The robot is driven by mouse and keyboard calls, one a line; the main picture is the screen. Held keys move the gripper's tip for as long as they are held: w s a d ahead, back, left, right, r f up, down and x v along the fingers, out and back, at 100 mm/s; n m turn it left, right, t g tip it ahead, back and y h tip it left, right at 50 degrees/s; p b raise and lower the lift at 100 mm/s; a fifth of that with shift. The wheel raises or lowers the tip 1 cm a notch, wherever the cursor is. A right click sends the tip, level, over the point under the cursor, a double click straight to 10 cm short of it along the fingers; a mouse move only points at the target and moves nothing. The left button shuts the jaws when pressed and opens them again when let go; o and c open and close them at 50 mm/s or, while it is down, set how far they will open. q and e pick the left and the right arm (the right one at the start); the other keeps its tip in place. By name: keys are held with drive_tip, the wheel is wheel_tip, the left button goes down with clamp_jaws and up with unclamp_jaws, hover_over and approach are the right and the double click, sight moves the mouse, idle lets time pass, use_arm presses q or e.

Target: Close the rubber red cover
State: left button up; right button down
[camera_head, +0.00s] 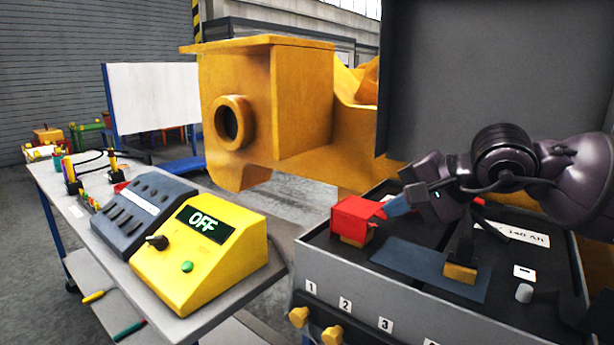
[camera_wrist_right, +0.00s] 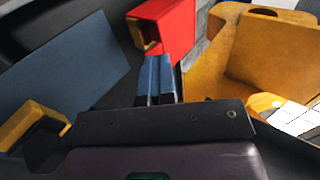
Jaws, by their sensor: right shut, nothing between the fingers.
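The red cover (camera_head: 354,217) is a small box-like cap at the left corner of the battery tray (camera_head: 320,245). A brass-coloured terminal shows just below it. In the wrist view the red cover (camera_wrist_right: 178,25) lies just beyond my fingertips, with brass showing at its left side. My right gripper (camera_head: 388,209) reaches in from the right, its blue fingers shut and empty, tips at or very near the cover's right side. I cannot tell whether they touch. In the wrist view the shut fingers (camera_wrist_right: 157,68) point at the cover. My left gripper is not in view.
A raised dark panel (camera_head: 490,70) stands behind my right arm. The yellow box reading OFF (camera_head: 200,250) is on the left cart. A large yellow casting (camera_head: 300,100) stands behind.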

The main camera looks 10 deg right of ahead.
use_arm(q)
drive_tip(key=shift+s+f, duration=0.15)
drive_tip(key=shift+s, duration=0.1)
use_arm(e)
drive_tip(key=shift+f, duration=0.2)
drive_tip(key=shift+r, duration=0.2)
drive_tip(key=shift+s+r, duration=0.1)
drive_tip(key=shift+r, duration=0.7)
use_arm(q)
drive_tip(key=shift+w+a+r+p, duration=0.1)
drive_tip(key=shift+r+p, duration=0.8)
drive_tip(key=shift+p, duration=0.25)
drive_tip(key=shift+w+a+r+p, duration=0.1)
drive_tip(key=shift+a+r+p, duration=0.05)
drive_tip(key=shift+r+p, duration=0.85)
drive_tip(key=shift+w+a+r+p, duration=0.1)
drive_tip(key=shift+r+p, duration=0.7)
drive_tip(key=shift+p, duration=0.45)
use_arm(e)
drive_tip(key=v, duration=1.1)
drive_tip(key=shift+s+d+f, duration=0.2)
drive_tip(key=shift+s+d, duration=0.15)
